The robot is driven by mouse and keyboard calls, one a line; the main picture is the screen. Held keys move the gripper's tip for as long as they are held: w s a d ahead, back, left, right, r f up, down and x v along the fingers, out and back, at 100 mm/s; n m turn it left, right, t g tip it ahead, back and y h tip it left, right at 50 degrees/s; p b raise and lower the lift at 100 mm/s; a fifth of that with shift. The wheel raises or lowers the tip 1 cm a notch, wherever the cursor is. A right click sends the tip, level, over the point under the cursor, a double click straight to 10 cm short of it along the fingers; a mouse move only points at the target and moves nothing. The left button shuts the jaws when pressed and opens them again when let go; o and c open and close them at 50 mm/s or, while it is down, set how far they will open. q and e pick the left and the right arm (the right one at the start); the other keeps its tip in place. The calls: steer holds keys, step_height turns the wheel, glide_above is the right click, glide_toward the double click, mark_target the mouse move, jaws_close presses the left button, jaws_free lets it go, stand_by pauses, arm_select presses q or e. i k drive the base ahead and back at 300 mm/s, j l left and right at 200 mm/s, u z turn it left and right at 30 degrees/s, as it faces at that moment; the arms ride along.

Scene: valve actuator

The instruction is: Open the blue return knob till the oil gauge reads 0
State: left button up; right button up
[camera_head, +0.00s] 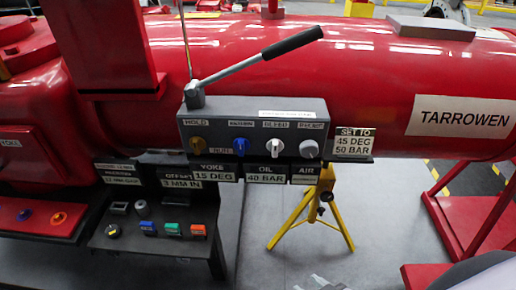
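The blue return knob (240,146) is on the front of a dark grey control box (255,112), second from the left in a row of knobs. No gripper touches it. The oil gauge (265,174) is a label-like readout below the box and reads 40 BAR. A small pale grey shape at the bottom edge, right of the middle, looks like the tip of my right gripper (328,284). It is well below the box and mostly cut off, so its opening cannot be told. My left gripper is not in view.
A brass knob (197,143), a white knob (275,146) and a grey knob (309,149) share the panel. A black-handled lever (262,57) rises above the box. The yoke readout (215,173) shows 15 DEG. A yellow stand (318,207) and a lower button panel (155,228) stand below.

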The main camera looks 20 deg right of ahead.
mark_target(242, 145)
steer(key=l, duration=1.35)
steer(key=i, duration=0.05)
